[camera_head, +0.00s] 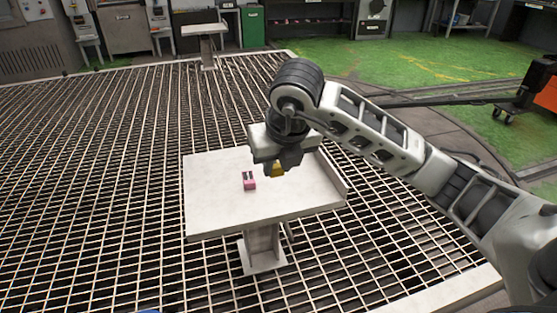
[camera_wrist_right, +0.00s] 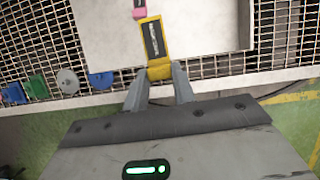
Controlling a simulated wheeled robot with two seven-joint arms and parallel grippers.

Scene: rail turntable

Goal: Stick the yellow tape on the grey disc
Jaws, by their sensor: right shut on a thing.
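My right gripper (camera_head: 279,160) is over the right part of the small white table, shut on the yellow tape (camera_head: 278,170). In the right wrist view, the fingertips (camera_wrist_right: 160,76) grip the near end of the yellow tape (camera_wrist_right: 165,72), which has a dark face with a pale mark. The grey disc (camera_wrist_right: 68,81) shows at the left of the right wrist view, by the pale edge of the grating, well apart from the tape. It does not show in the head view. My left gripper is not in view.
A pink block with a dark top (camera_head: 249,183) sits on the white table (camera_head: 210,209), which has a raised right edge. Two blue discs (camera_wrist_right: 101,79) (camera_wrist_right: 14,93) and a green piece (camera_wrist_right: 37,86) flank the grey disc. Open metal grating (camera_head: 90,180) surrounds the table.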

